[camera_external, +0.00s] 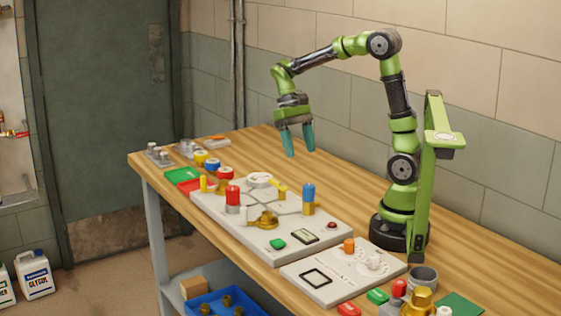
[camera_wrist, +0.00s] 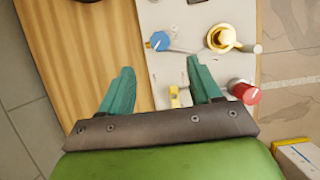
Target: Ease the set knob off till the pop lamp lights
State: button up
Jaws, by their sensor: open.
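A grey-white valve board (camera_external: 245,225) lies on the bench. It carries a red knob (camera_external: 233,194) on a pale base, a blue knob (camera_external: 308,193) on a brass body, and a brass fitting (camera_external: 264,221). A small dark-red lamp (camera_external: 331,225) sits at its right; it looks unlit. No label tells which knob is the set knob. My gripper (camera_external: 297,141) hangs open and empty above the back of the board, touching nothing. In the wrist view, the blue knob (camera_wrist: 158,41) lies beyond my open fingers (camera_wrist: 160,68), and the red knob (camera_wrist: 245,92) lies to their right.
A smaller panel (camera_external: 338,271) with an orange knob (camera_external: 349,245) lies in front of my base. Loose caps and blocks crowd the bench's left end and front right. Bare wood (camera_external: 330,180) lies behind the board. A blue bin (camera_external: 222,304) stands below.

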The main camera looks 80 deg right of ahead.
aim_at(308, 185)
jog(key=x, duration=1.2)
jog(key=c, duration=1)
jog(key=shift+n+h, duration=0.3)
jog(key=shift+n, duration=0.6)
jog(key=shift+c, duration=0.2)
jog(key=o, duration=1)
jog(key=shift+o, duration=0.2)
